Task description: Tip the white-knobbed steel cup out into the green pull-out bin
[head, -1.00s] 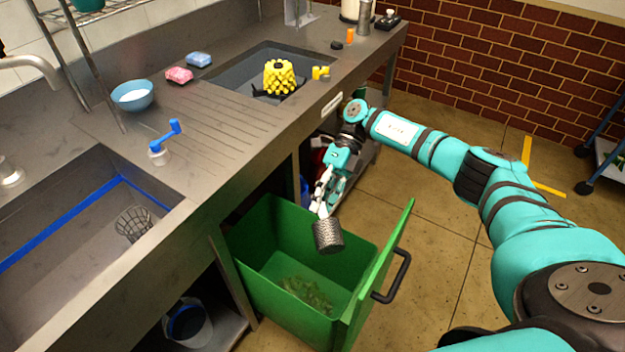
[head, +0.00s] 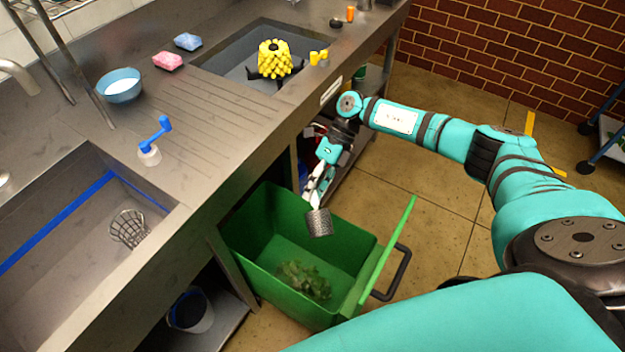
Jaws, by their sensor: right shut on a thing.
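The steel cup (head: 318,223) is a small grey mesh-textured cylinder, held over the green pull-out bin (head: 262,283). My right gripper (head: 316,198) is shut on its upper end; the white knob cannot be told apart from the pale fingers. The cup hangs tilted slightly, above the bin's opening and apart from its walls. A heap of green leafy scraps (head: 303,280) lies on the bin floor. The bin stands pulled out from under the counter, its front panel with a black handle at the right. My left gripper is not in view.
The steel counter (head: 215,140) runs above the bin's left side, with a bluish bowl (head: 119,86), sponges and a blue-handled tool (head: 155,140) on it. A wire basket (head: 128,229) sits in the near sink. Open floor lies right of the bin.

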